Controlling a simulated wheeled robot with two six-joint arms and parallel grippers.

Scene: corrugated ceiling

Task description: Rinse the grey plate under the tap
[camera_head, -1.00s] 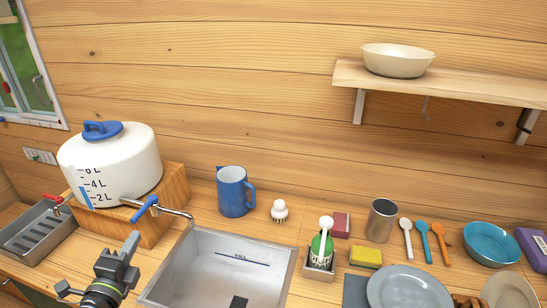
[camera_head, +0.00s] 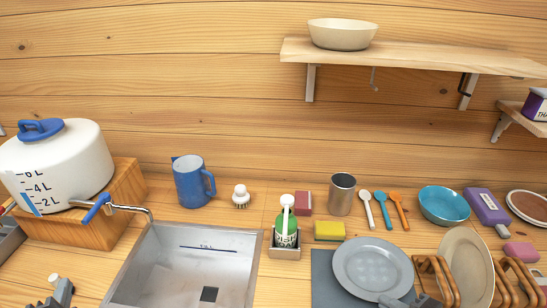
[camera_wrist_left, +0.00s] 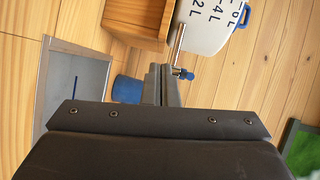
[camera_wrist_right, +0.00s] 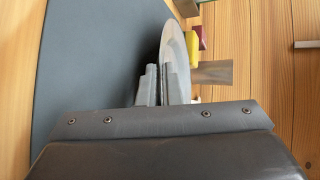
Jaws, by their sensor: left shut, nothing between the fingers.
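My right gripper (camera_head: 403,299) is at the plate's near right rim. In the right wrist view the fingers (camera_wrist_right: 160,88) have the plate's edge (camera_wrist_right: 174,50) at their tips; whether they are closed on it I cannot tell. The tap (camera_head: 128,208), with a blue lever, comes from a white water tank (camera_head: 65,165) and ends above the sink's left rim. My left gripper (camera_head: 60,292) is shut and empty, left of the sink; its fingers (camera_wrist_left: 162,85) show in its wrist view.
A blue mug (camera_head: 190,183) and a brush (camera_head: 240,196) stand behind the sink. A bottle in a caddy (camera_head: 287,235) and a yellow sponge (camera_head: 329,231) sit between sink and plate. A wooden rack (camera_head: 437,278) holding a beige plate (camera_head: 467,265) is close right of the grey plate.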

